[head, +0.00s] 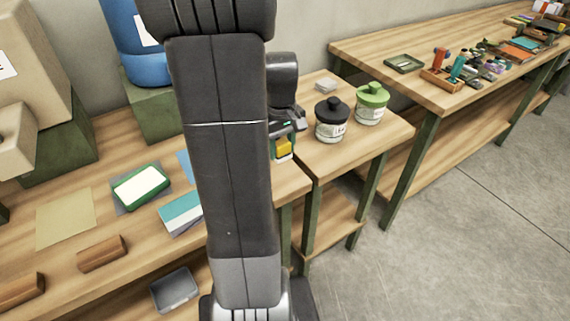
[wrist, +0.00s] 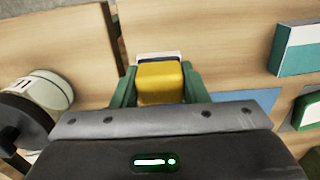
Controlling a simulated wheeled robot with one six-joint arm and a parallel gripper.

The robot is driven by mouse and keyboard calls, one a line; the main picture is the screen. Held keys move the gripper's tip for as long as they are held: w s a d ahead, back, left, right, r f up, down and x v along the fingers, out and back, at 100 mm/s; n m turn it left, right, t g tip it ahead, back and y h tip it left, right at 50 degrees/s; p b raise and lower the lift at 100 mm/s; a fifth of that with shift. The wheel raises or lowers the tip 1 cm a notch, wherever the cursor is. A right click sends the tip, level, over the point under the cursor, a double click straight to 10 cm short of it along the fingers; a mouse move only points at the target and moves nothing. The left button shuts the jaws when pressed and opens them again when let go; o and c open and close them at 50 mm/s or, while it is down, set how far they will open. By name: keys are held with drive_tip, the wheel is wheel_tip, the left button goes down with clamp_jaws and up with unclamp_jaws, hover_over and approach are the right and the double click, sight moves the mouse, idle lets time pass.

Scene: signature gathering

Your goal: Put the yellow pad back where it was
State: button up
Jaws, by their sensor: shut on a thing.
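The yellow pad (head: 284,148) is a small yellow block with a white part at one end. My gripper (head: 284,136) is shut on it, near the front edge of the near table. In the wrist view the yellow pad (wrist: 160,82) sits between the two green fingers of my gripper (wrist: 160,76), above bare wood. A flat yellowish sheet (head: 65,218) lies empty at the left of the table. A blue sheet (head: 185,166) is partly hidden behind my arm; it also shows in the wrist view (wrist: 255,98).
A green pad with a white top (head: 140,187) and a teal-and-white box (head: 182,213) lie left of my arm. A black-lidded jar (head: 332,120) and a green-lidded jar (head: 371,103) stand right of my gripper. Wooden blocks (head: 101,254) lie at the front left.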

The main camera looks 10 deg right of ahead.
sight(282, 142)
drive_tip(key=shift+f, duration=2.95)
drive_tip(key=shift+f, duration=0.2)
drive_tip(key=o, duration=0.9)
drive_tip(key=shift+o, duration=0.2)
wheel_tip(282, 142, up, 12)
drive_tip(key=shift+r, duration=0.25)
drive_tip(key=shift+f, duration=0.1)
drive_tip(key=shift+f, duration=4.15)
